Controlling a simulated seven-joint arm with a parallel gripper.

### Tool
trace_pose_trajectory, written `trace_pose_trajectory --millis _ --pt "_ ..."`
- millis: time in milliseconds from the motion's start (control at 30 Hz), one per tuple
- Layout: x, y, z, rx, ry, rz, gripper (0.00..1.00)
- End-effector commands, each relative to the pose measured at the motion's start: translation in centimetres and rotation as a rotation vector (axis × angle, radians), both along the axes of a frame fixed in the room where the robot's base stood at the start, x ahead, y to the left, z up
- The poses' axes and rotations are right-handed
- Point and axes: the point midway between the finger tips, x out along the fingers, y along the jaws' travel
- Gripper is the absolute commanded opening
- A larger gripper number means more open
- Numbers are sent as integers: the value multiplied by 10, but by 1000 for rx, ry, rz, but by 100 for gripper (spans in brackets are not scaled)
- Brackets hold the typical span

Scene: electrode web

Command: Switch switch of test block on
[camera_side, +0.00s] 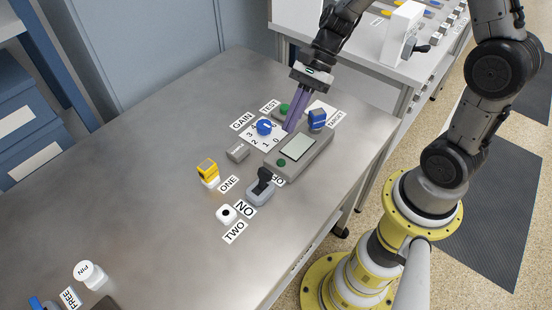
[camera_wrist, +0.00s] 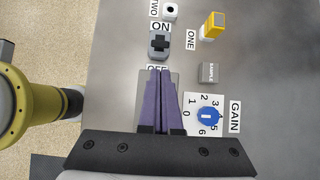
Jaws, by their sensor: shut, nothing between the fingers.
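The switch (camera_side: 259,193) is a grey base with a black lever (camera_side: 265,175), and it also shows in the wrist view (camera_wrist: 159,43). An ON label (camera_wrist: 160,26) lies on one side of it and a partly hidden OFF label (camera_wrist: 157,68) on the other. In the side view the lever rises toward the OFF side; its exact tilt is hard to tell. The grey test block (camera_side: 318,149) with a screen stands beside the switch. My gripper (camera_side: 290,128) has long purple fingers, shut and empty, above the area between the block and the blue dial, apart from the switch.
A blue dial (camera_side: 264,127) on a GAIN scale, a green button (camera_side: 284,108) and a blue knob (camera_side: 317,118) stand near my fingers.

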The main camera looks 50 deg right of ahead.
Motion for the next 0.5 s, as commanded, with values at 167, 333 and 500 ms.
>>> trace_pose_trajectory --millis 167,333,500 --pt "-2 -5 -8 5 25 -14 0" --pt "-2 -5 -7 4 22 -12 0" --pt "-2 -3 -9 4 21 -11 0"
